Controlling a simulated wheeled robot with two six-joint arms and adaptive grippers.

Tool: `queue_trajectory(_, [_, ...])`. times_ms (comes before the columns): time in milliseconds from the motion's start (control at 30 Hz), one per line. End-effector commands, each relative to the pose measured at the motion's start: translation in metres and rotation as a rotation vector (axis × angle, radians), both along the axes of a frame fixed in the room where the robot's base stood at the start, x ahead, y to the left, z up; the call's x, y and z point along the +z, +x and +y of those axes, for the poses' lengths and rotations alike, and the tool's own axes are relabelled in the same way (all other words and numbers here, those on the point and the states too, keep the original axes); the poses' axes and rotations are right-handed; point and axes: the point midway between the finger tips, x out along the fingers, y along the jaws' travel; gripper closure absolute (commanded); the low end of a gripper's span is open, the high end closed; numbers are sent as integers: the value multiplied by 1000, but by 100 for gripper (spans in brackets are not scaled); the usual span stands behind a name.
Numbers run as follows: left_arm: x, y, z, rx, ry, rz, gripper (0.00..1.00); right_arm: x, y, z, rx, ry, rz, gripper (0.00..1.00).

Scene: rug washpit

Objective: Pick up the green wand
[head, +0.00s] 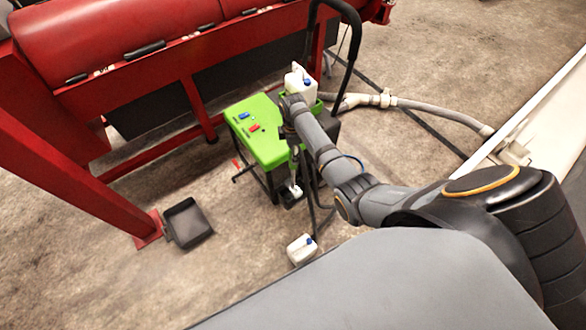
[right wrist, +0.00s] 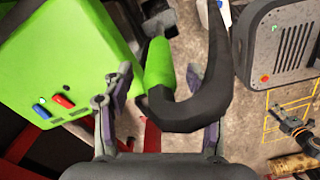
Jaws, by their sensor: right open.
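The green wand (right wrist: 158,66) shows in the right wrist view as a green sleeve joined to a thick black curved piece. My right gripper (right wrist: 158,78) is open, with one finger on each side of the green sleeve. Gaps show between the sleeve and both fingers, so it is not gripped. Whether the wand lies fully at fingertip depth is hard to tell. In the head view my right arm reaches to the green-topped machine (head: 262,143), and I cannot make out the wand there.
A white canister (head: 300,82) stands at the machine's back, below a black handle (head: 355,40). Another white canister (head: 301,249) is on the floor. A large red machine (head: 110,40) fills the upper left. A black tray (head: 187,222) and grey hose (head: 435,108) lie on the floor.

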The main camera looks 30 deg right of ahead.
Motion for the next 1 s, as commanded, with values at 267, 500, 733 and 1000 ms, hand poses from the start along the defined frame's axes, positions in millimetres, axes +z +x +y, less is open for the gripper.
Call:
queue_trajectory(267, [0,0,0,0,0,1,60,0,0,0,0,0,0,69])
queue_trajectory(500, [0,-1,0,0,0,1,60,1,0,0,0,0,0,100])
queue_trajectory(733, [0,-1,0,0,0,1,60,1,0,0,0,0,0,100])
queue_trajectory(1000, [1,-1,0,0,0,1,60,3,1,0,0,1,-1,100])
